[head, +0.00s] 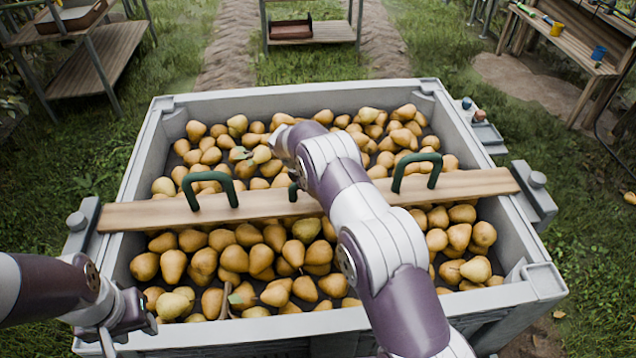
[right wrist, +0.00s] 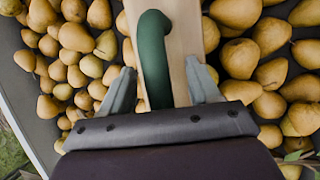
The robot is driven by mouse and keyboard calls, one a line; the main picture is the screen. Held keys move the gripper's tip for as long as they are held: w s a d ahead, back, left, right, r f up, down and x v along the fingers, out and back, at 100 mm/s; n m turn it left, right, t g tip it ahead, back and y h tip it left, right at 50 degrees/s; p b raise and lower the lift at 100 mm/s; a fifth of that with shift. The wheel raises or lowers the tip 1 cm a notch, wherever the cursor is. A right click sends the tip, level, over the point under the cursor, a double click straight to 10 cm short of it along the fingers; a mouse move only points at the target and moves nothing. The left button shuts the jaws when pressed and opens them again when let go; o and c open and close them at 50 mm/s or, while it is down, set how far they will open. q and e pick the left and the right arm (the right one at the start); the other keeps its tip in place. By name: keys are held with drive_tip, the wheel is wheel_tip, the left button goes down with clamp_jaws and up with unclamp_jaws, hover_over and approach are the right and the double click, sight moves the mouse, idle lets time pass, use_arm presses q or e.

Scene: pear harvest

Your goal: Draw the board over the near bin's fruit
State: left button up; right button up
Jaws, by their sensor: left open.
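The wooden board (head: 260,205) lies across the near bin (head: 137,168), with pears showing on both its near and far sides. Green handles stand on it, a left handle (head: 210,178) and a right handle (head: 415,160). A green piece (head: 293,192) between them is mostly hidden by my right arm. In the right wrist view, my right gripper (right wrist: 158,75) is open, its fingers on either side of a green handle (right wrist: 154,45) and not closed on it. My left gripper (head: 138,312) is open and empty at the bin's near left corner.
Pears (head: 265,260) fill the bin. Small items sit on a side tray (head: 487,132) at the bin's right wall. A bench (head: 575,60) stands at the right, shelves (head: 95,60) at the left and a stand (head: 325,32) behind. Grass lies around.

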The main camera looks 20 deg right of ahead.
drive_tip(key=shift+s, duration=0.1)
drive_tip(key=v, duration=0.5)
drive_tip(key=shift+r+p, duration=0.2)
drive_tip(key=shift+p, duration=0.2)
drive_tip(key=p+v, duration=0.5)
drive_tip(key=v, duration=0.2)
drive_tip(key=shift+r+p, duration=0.2)
drive_tip(key=shift+p, duration=0.1)
drive_tip(key=shift+a, duration=0.1)
drive_tip(key=shift+f, duration=0.1)
